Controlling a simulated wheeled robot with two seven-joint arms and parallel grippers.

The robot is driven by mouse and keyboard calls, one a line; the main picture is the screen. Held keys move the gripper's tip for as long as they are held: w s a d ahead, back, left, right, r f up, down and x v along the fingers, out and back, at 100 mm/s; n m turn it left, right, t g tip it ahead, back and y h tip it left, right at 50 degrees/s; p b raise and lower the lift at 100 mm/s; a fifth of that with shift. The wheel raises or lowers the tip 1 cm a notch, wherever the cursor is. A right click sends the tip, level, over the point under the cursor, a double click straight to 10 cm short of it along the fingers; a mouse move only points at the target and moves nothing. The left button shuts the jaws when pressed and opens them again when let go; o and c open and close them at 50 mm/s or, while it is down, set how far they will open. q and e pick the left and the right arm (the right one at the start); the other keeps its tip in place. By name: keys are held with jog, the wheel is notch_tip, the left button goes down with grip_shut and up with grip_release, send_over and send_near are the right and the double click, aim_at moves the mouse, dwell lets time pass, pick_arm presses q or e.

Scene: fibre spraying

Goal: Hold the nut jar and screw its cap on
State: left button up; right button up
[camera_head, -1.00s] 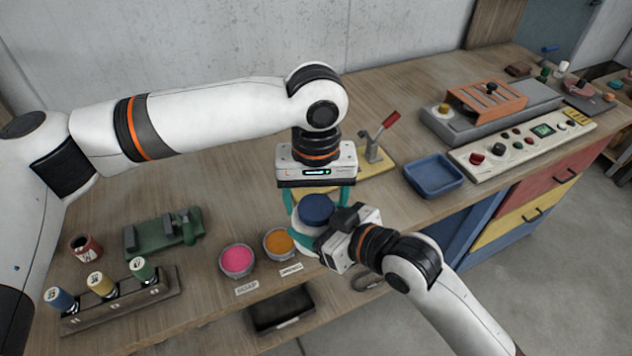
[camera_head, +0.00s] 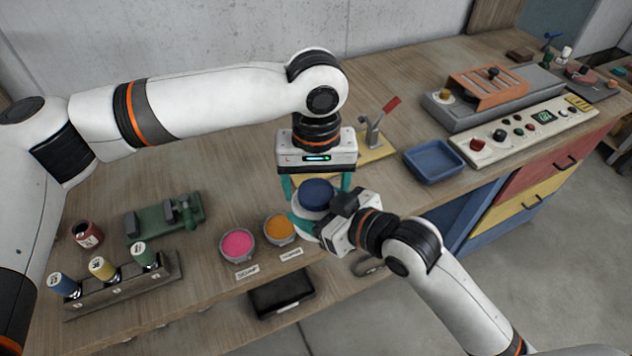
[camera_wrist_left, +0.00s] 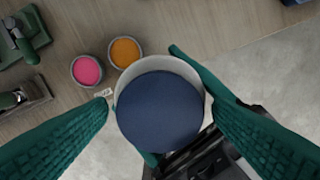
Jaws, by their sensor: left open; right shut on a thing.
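The blue cap (camera_head: 316,194) sits on top of the white nut jar (camera_wrist_left: 182,66). In the left wrist view the round cap (camera_wrist_left: 160,112) covers most of the jar's mouth, with a pale rim around it. Whether its thread is engaged cannot be seen. My right gripper (camera_head: 308,222) is shut on the jar from the front right; its fingers are partly hidden. My left gripper (camera_head: 316,184) points down from above. It is open, with its teal fingers (camera_wrist_left: 140,77) on either side of the cap, apart from it.
Bowls of pink (camera_head: 238,243) and orange (camera_head: 279,228) contents stand left of the jar. A blue tray (camera_head: 434,161) and a control panel (camera_head: 525,130) lie to the right. A red-handled lever (camera_head: 378,122) stands behind. A bottle rack (camera_head: 125,285) is at the front left.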

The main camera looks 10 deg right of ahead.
pick_arm(q)
jog(key=shift+r, duration=0.15)
jog(key=shift+r, duration=2.15)
jog(key=o, duration=0.6)
jog(key=shift+c, duration=0.2)
notch_tip(320, 180, up, 12)
